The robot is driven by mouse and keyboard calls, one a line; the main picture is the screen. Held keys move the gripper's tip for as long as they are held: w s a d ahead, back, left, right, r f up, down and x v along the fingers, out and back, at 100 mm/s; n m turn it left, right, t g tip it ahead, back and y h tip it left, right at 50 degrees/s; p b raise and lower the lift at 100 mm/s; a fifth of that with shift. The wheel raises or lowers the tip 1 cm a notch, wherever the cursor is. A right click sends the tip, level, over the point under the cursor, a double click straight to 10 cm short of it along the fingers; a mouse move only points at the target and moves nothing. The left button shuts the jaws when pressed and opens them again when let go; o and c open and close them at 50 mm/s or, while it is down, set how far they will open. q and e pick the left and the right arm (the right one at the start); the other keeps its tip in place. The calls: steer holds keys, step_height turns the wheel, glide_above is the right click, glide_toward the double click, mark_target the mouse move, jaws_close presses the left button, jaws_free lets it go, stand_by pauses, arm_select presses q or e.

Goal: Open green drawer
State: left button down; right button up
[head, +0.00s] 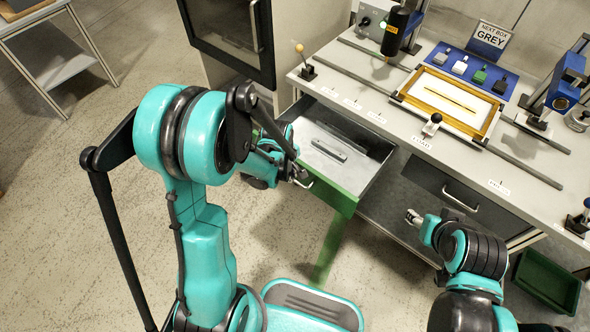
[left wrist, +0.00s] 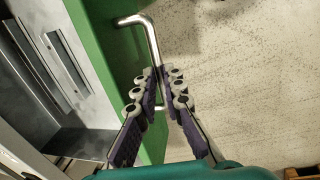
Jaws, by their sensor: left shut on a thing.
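The green drawer (head: 340,196) is pulled out from under the workbench, with its inside showing. A flat grey piece with a raised bar (head: 330,149) shows inside. My left gripper (head: 292,174) is at the drawer's front. In the left wrist view, the green front (left wrist: 118,62) carries a metal bar handle (left wrist: 151,40), and my left gripper (left wrist: 160,92) is shut on it, with the fingers on either side of the bar. My right gripper (head: 413,217) hangs in front of the bench, apart from the drawer; its fingers are too small to judge.
A closed grey drawer (head: 435,188) with a metal handle is right of the green one. The bench top (head: 345,82) holds a framed tray (head: 447,104) and a "NEXT BOX GREY" sign (head: 490,38). A green bin (head: 547,283) stands on the floor at lower right.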

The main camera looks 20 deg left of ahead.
arm_select(q)
steer(key=shift+s, duration=0.15)
steer(key=c, duration=1.6)
jaws_free()
step_height(320, 180, up, 12)
steer(key=s, duration=0.2)
steer(key=shift+a, duration=0.4)
steer(key=shift+f, duration=0.1)
steer(key=s+d+r+m+t, duration=0.2)
steer(key=s+r+m+t, duration=0.3)
steer(key=s+m, duration=0.5)
step_height(320, 180, up, 2)
steer(key=m, duration=0.4)
steer(key=shift+d+y, duration=0.2)
steer(key=shift+y, duration=0.2)
